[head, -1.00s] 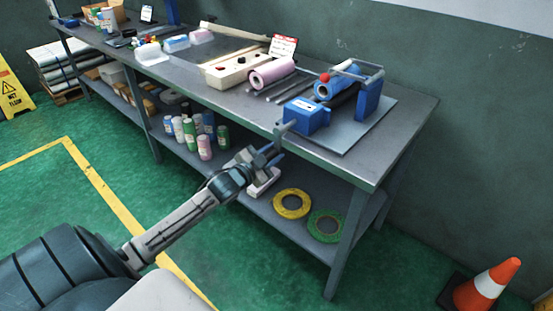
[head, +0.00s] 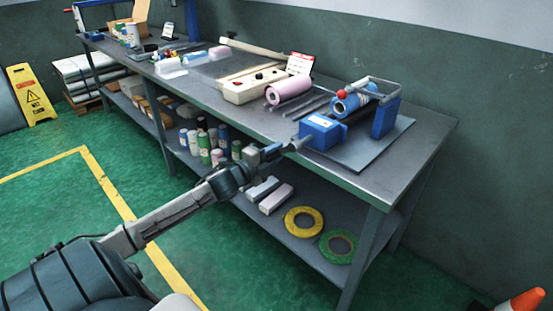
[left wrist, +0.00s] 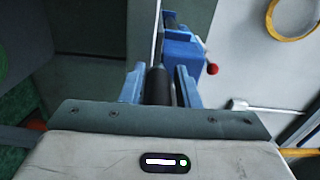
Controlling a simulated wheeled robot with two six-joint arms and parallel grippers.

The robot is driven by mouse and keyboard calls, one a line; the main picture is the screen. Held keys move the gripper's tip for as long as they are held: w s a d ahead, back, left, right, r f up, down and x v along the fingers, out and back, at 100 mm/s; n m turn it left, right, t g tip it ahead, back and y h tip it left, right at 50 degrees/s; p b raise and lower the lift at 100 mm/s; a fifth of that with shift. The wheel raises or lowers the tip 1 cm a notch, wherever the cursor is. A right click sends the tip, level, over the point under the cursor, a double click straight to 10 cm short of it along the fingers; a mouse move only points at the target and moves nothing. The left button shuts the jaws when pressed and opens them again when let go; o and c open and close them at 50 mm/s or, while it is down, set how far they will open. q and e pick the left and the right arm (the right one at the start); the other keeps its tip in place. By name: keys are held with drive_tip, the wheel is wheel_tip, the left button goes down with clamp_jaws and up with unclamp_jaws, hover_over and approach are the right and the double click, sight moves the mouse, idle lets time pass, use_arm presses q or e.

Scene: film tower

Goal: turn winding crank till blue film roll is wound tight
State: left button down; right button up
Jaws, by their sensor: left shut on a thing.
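The winder stands on the right end of the bench, with a blue gearbox (head: 323,131) and a blue end support (head: 386,117). The blue film roll (head: 352,101) lies between them; how tight it is I cannot tell. The crank (head: 297,145) sticks out from the gearbox towards the front edge. My left gripper (head: 275,151) is at the crank's outer end. In the left wrist view, its blue fingers (left wrist: 160,86) are shut on the dark crank handle (left wrist: 157,82), and the gearbox (left wrist: 181,50) is beyond. My right gripper is not in view.
A red knob (head: 342,94) sits on the winder's frame. A pink roll (head: 288,89) and a cream block (head: 252,86) lie to its left. The lower shelf holds a yellow ring (head: 304,222), a green ring (head: 338,247) and several bottles. An orange cone (head: 523,301) stands at lower right.

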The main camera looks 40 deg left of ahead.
use_arm(q)
drive_tip(key=shift+a+r+m, duration=0.15)
drive_tip(key=shift+r+m, duration=0.15)
drive_tip(key=shift+m, duration=0.3)
drive_tip(key=c, duration=1.4)
unclamp_jaws()
drive_tip(key=shift+c, duration=0.2)
drive_tip(key=shift+o, duration=0.9)
